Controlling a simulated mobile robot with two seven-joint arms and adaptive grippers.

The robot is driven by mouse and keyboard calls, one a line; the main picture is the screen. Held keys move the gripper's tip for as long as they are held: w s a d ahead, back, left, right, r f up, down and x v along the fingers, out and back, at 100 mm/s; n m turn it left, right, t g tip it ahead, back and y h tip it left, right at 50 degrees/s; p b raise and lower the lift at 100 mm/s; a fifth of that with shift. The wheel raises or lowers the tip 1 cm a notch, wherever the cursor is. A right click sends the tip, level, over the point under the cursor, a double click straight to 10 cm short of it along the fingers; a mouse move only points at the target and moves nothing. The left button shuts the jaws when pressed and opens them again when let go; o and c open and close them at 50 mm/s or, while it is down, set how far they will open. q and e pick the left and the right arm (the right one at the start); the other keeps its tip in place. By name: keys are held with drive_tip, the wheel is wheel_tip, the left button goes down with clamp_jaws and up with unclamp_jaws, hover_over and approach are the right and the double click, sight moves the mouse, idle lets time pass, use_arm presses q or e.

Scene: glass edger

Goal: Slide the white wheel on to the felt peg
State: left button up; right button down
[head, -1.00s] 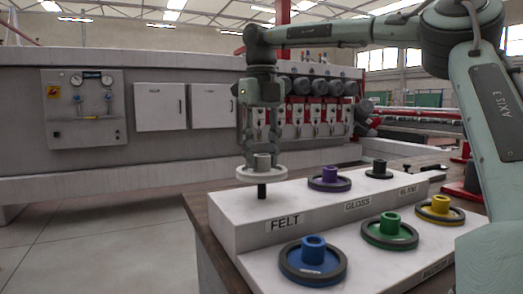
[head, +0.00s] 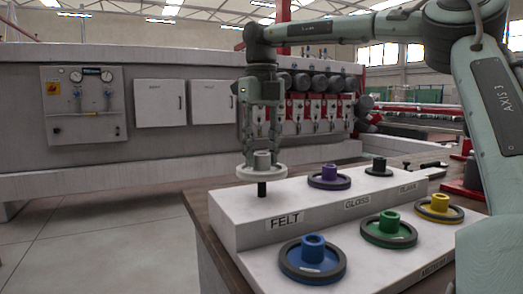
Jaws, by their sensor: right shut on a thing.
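The white wheel (head: 249,174) is a pale disc with a grey hub (head: 262,160). My right gripper (head: 262,155) is shut on its hub and holds the wheel level. The felt peg (head: 262,190) is a black post on the upper step of the white stand, above the FELT label (head: 285,220). The wheel is over the peg, and the lower part of the peg shows below it. The peg's top is hidden by the wheel, so I cannot tell whether it is inside the bore. My left gripper is not in view.
A purple wheel (head: 329,183) sits right of the felt peg on the same step of the stand (head: 240,225). A black peg (head: 379,167) stands beyond it. Blue (head: 313,268), green (head: 389,238) and yellow (head: 439,215) wheels are on the lower step.

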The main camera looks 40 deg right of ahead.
drive_tip(key=shift+r, duration=0.1)
idle(0.3)
drive_tip(key=shift+p, duration=0.4)
drive_tip(key=shift+p, duration=0.35)
idle(0.4)
drive_tip(key=shift+f+b, duration=1.3)
drive_tip(key=shift+f, duration=1.25)
drive_tip(key=c, duration=0.9)
unclamp_jaws()
wheel_tip(320, 180, up, 12)
drive_tip(key=shift+r, duration=0.1)
